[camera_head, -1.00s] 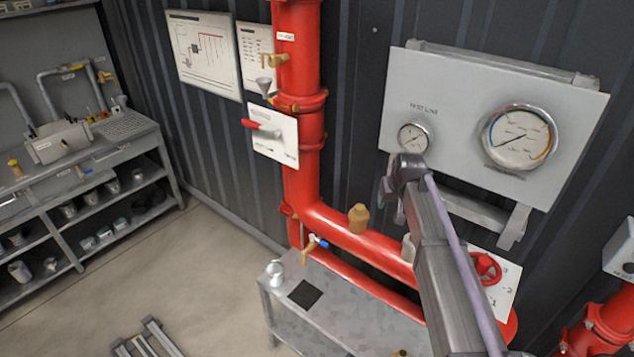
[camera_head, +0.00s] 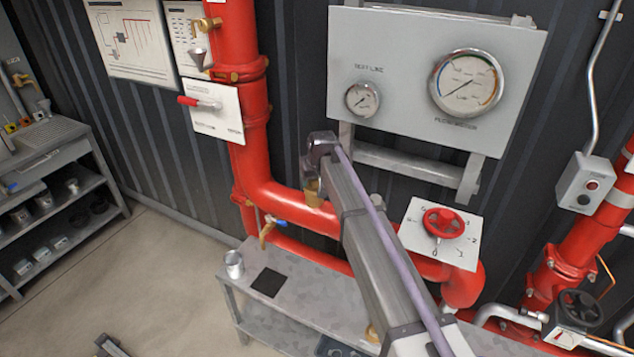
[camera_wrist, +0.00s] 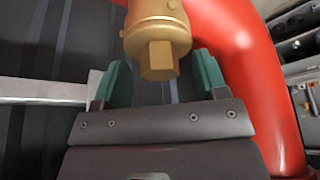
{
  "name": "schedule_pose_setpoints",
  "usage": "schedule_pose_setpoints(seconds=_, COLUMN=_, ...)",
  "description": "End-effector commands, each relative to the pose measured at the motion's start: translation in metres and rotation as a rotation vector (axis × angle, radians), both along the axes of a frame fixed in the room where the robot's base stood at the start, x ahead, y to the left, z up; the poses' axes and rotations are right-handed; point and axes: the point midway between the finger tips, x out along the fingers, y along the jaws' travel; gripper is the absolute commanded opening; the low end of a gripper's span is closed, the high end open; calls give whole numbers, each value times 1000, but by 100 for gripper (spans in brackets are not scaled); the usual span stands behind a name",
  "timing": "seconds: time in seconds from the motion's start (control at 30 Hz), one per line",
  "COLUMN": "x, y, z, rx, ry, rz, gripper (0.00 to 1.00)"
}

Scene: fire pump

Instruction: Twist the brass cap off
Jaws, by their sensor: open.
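The brass cap (camera_head: 313,194) sits on top of the red horizontal pipe, partly covered by my wrist in the head view. In the wrist view the brass cap (camera_wrist: 157,35) shows its round collar and square end, which points toward my gripper. My gripper (camera_wrist: 162,77) is open, with one green finger on each side of the square end in the picture. A gap shows between the cap and each finger. I cannot tell how deep the square end lies between them. The fingertips are not clear in the head view.
The red pipe (camera_head: 246,150) rises left of the cap. A gauge panel (camera_head: 410,50) hangs behind and above. A red handwheel (camera_head: 443,222) is to the right. A metal bench (camera_head: 300,315) with a metal cup (camera_head: 234,264) stands below.

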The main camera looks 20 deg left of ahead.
Motion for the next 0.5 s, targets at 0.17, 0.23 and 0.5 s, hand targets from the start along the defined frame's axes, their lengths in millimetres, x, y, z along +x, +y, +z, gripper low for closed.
schedule_pose_setpoints(seconds=0.17, x=2, y=1, z=-5, rx=0, ry=0, rz=0, gripper=66)
schedule_pose_setpoints(seconds=0.23, x=2, y=1, z=-4, rx=0, ry=0, rz=0, gripper=66)
schedule_pose_setpoints(seconds=0.5, x=2, y=1, z=-4, rx=0, ry=0, rz=0, gripper=45)
